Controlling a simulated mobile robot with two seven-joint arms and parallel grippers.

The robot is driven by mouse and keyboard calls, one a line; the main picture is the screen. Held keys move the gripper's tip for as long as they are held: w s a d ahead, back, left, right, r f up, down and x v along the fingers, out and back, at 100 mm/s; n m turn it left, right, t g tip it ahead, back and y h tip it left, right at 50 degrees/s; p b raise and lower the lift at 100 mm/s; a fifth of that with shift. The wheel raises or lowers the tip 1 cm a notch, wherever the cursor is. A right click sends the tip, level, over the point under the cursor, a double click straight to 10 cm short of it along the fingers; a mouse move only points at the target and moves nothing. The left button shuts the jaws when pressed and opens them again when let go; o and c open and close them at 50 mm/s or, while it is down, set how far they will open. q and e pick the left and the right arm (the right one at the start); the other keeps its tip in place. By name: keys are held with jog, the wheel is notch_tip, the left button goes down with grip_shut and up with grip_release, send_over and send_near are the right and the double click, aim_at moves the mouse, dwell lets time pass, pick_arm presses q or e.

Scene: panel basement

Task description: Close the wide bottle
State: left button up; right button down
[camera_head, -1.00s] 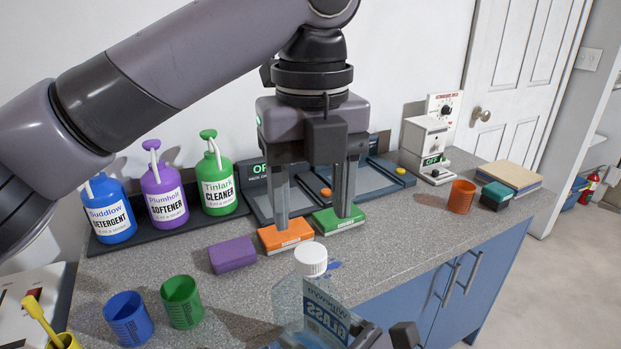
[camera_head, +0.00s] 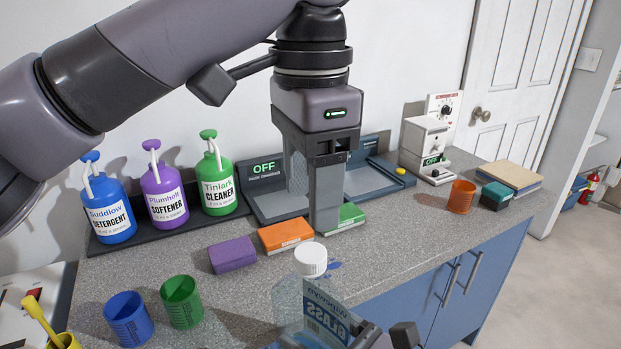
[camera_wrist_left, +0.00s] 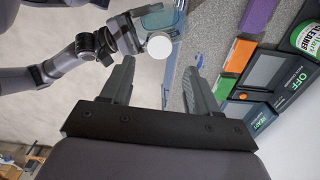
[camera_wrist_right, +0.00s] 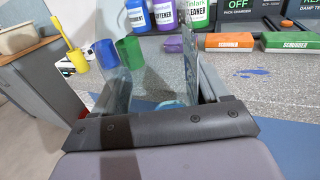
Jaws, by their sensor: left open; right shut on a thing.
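The wide bottle is clear with a blue and white label (camera_head: 325,312), at the bottom of the head view. A white ribbed cap (camera_head: 310,260) sits over its mouth; I cannot tell how tight it is. My right gripper (camera_head: 330,341) is shut on the bottle's body and holds it upright by the counter's front edge. My left gripper (camera_head: 312,208) is open and empty, pointing down behind the bottle, over the orange and green boxes. In the left wrist view the cap (camera_wrist_left: 158,45) appears beyond and between the open fingers. In the right wrist view the clear bottle (camera_wrist_right: 155,88) is between the fingers.
Purple (camera_head: 232,254), orange (camera_head: 286,235) and green (camera_head: 345,217) boxes lie on the counter. Blue (camera_head: 128,318) and green (camera_head: 181,302) cups stand at front left. Pump bottles (camera_head: 165,197) line the back left. An orange cup (camera_head: 461,197) stands right.

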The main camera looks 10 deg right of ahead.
aim_at(311, 252)
pick_arm(q)
jog(key=n, duration=0.5)
jog(key=shift+r, duration=0.25)
jog(key=shift+f, duration=4.05)
jog(key=c, duration=1.1)
jog(key=m, duration=0.4)
jog(key=shift+m, duration=0.3)
jog(key=o, duration=1.3)
jog(key=shift+c, duration=0.2)
jog(key=shift+r, duration=0.1)
